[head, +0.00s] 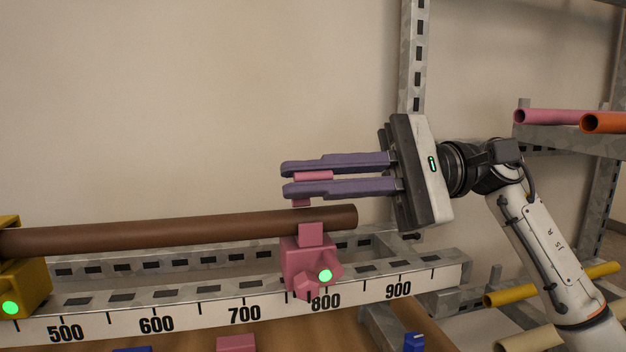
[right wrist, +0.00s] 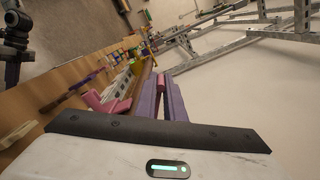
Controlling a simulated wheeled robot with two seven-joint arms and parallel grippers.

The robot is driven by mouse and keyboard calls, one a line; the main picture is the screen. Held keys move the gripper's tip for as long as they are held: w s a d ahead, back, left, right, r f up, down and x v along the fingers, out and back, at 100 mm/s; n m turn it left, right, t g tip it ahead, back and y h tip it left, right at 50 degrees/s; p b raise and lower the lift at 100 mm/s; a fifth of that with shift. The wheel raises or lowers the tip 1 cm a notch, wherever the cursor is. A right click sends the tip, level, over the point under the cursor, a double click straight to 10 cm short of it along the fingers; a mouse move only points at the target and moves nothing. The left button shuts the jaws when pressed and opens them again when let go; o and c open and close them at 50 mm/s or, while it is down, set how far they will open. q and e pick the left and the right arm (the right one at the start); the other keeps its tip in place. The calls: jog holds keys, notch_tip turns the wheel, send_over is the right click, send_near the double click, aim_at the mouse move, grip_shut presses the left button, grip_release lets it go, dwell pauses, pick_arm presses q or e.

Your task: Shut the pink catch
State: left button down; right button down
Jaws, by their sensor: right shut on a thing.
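The pink catch (head: 309,262) sits on the ruled rail near the 800 mark, with a green light on its front. The brown pipe (head: 190,229) lies across it, and its right end sticks out past the catch. My right gripper (head: 285,179) is above the pipe, its purple fingers shut on a pink bar (head: 313,176). A short pink piece shows just under the fingers; how the bar joins the catch is hidden. In the right wrist view the pink bar (right wrist: 161,82) is between the fingers, with the pink catch (right wrist: 105,104) beside them. My left gripper is not in view.
A yellow holder (head: 28,285) with a green light carries the pipe at the far left. A rack at the right holds a pink pipe (head: 550,116) and an orange pipe (head: 605,122). A metal post (head: 412,75) stands behind my right gripper.

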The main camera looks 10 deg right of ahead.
jog(key=c, duration=1.9)
grip_release()
jog(key=shift+d, duration=0.1)
jog(key=d, duration=1)
jog(key=shift+d, duration=0.1)
